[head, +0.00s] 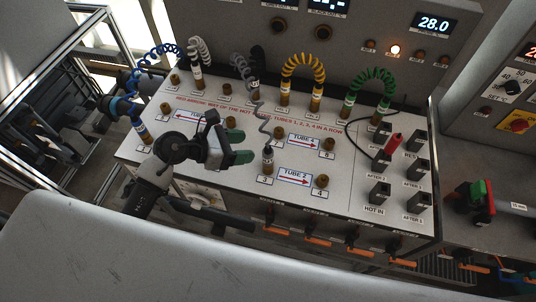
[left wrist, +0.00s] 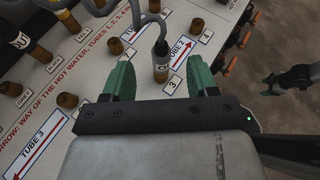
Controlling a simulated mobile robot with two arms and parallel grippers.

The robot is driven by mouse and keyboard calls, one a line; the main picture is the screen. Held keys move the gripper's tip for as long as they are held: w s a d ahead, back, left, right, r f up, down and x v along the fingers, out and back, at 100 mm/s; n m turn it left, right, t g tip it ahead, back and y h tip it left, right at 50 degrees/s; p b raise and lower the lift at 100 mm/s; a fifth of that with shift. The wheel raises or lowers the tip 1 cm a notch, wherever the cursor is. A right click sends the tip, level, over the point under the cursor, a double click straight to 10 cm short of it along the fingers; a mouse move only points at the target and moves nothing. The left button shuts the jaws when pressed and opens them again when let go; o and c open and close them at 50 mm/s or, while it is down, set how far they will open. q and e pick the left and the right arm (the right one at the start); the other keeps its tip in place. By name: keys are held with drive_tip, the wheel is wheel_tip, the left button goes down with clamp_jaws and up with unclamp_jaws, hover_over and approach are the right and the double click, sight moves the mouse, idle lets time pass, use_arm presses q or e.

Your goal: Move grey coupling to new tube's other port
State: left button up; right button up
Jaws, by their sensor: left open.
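The grey coupling (head: 267,158) sits upright on port 3, at the left end of the TUBE 2 label (head: 295,177); a grey hose (head: 263,121) rises from it. Port 4 (head: 321,182), a bare brass stub at the label's other end, is empty. My left gripper (head: 238,148) is open and empty, just left of the coupling. In the left wrist view the coupling (left wrist: 160,67) shows ahead, between the lines of the two green fingers (left wrist: 160,80), with no visible contact.
Yellow (head: 303,62) and green (head: 375,78) hoses arch behind, and a blue hose (head: 155,55) stands at the left. Several bare brass stubs dot the panel. A red-handled probe (head: 393,145) and black sockets stand at the right. Orange-handled valves (head: 318,240) line the front edge.

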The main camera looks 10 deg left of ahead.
sight(267, 156)
use_arm(q)
drive_tip(key=shift+m+g+y, duration=0.7)
drive_tip(key=shift+m+g, duration=0.2)
drive_tip(key=d+f+b, duration=0.1)
drive_tip(key=f, duration=0.1)
drive_tip(key=w+d+f+b, duration=0.1)
drive_tip(key=f, duration=0.1)
drive_tip(key=w+d+f+b, duration=0.1)
drive_tip(key=d+f, duration=0.1)
drive_tip(key=f, duration=0.1)
drive_tip(key=shift+w+b, duration=0.25)
drive_tip(key=shift+b, duration=0.05)
drive_tip(key=shift+b+x, duration=0.5)
drive_tip(key=shift+x, duration=0.55)
drive_tip(key=shift+d+r, duration=0.1)
clamp_jaws()
